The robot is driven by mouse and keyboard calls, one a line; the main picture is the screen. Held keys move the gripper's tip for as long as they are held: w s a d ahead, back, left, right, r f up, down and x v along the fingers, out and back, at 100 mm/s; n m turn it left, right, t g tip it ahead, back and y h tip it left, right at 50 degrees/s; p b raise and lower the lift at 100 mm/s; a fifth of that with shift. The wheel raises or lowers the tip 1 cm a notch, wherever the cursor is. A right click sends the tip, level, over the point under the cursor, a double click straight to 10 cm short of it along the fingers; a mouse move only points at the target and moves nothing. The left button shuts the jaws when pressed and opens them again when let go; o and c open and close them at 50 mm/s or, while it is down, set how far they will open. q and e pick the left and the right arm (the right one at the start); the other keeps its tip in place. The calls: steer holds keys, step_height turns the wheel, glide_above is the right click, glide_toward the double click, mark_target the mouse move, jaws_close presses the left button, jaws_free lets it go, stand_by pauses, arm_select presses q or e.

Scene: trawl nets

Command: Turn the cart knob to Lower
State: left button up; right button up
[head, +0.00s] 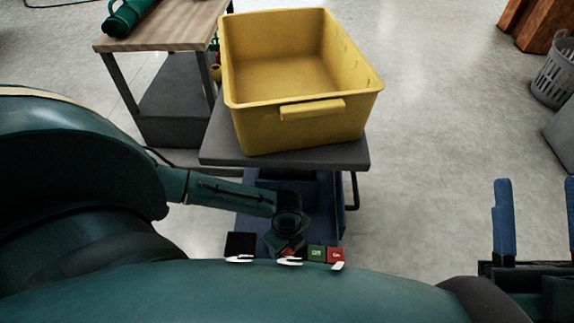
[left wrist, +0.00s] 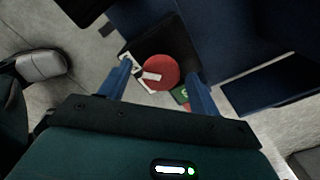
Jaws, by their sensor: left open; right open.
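The cart (head: 215,150) stands ahead, with a small control panel low on its near side. A round red knob (left wrist: 165,69) with a white pointer bar shows in the left wrist view. My left gripper (left wrist: 159,73) is open, with a blue finger on either side of the knob; I cannot tell whether they touch it. In the head view my left wrist covers most of the knob. A green label (head: 317,253) and a red label (head: 336,255) show beside it. The setting pointed at is not readable. My right gripper (head: 530,225) is open and empty at the right edge.
A yellow tub (head: 260,127), empty, sits on the cart's grey top. A wood-topped table (head: 165,28) with a green roll (head: 125,17) stands behind left. A grey basket (head: 555,78) stands far right. The floor right of the cart is clear.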

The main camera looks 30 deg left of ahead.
arm_select(q)
steer(key=shift+c, duration=0.3)
steer(key=c, duration=0.9)
steer(key=shift+r, duration=0.1)
